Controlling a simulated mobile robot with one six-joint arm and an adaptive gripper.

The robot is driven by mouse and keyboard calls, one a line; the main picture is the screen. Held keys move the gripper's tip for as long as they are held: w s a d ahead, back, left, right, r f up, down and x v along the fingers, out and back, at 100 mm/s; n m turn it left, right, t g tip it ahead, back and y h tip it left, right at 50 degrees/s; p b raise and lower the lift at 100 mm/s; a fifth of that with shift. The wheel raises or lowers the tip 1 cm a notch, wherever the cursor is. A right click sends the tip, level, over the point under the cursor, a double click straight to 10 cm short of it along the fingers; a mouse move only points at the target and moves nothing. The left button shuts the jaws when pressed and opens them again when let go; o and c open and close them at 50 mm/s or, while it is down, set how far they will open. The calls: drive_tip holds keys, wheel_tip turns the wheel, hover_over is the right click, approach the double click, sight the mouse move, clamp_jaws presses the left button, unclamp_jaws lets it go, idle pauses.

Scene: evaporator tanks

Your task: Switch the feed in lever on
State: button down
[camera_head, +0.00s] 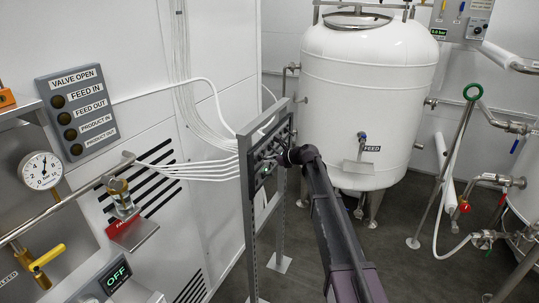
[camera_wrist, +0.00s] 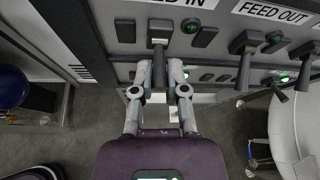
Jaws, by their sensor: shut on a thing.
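The feed in lever (camera_wrist: 160,32) is a grey lever on the grey switch panel, under a label (camera_wrist: 178,3) of which only "D IN" shows in the wrist view. My gripper (camera_wrist: 160,72) is shut on the lever's lower end, with a fingertip on each side. The lever's handle points down toward my gripper.
The feed out lever (camera_wrist: 245,45) is close on the right, with another lever beyond it. A green lamp (camera_wrist: 191,26) sits beside the feed in lever. The "VALVE OPEN" board (camera_head: 77,110) has dark lamps. A white tank (camera_head: 365,100) stands behind my arm.

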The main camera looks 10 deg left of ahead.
drive_tip(key=r+h+p, duration=0.1)
drive_tip(key=p, duration=0.2)
drive_tip(key=g+h+p, duration=0.1)
drive_tip(key=h+p, duration=0.1)
drive_tip(key=shift+a+r+g+h+p, duration=0.15)
drive_tip(key=shift+r+g+h+p, duration=0.15)
drive_tip(key=shift+r+p, duration=0.1)
drive_tip(key=shift+a+r+g+h+p, duration=0.1)
drive_tip(key=shift+g+h+p, duration=0.2)
drive_tip(key=shift+h+p, duration=0.75)
drive_tip(key=c, duration=0.6)
unclamp_jaws()
drive_tip(key=shift+c, duration=0.2)
drive_tip(key=shift+f, duration=0.2)
